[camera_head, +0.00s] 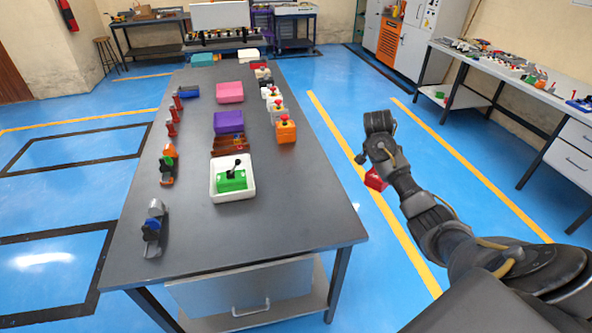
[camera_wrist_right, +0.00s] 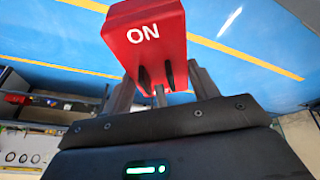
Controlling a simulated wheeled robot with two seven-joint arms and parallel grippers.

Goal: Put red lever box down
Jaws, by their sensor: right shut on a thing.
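The red lever box (camera_head: 375,180) hangs in the air just right of the long dark table, above the blue floor. In the right wrist view the red box (camera_wrist_right: 145,40) shows a white "ON" mark, and its lower end sits at the fingers. My right gripper (camera_wrist_right: 158,92) is shut on it; the exact grip point is partly hidden by the finger mount. In the head view my right arm largely hides the gripper. My left gripper is not in view.
The long table's (camera_head: 290,220) near end is bare. A white tray (camera_head: 218,196) holds a green lever box (camera_head: 232,182). An orange button box (camera_head: 286,133) stands near the right edge; purple (camera_head: 228,122) and pink (camera_head: 229,92) boxes stand behind. A cluttered bench (camera_head: 500,72) is at right.

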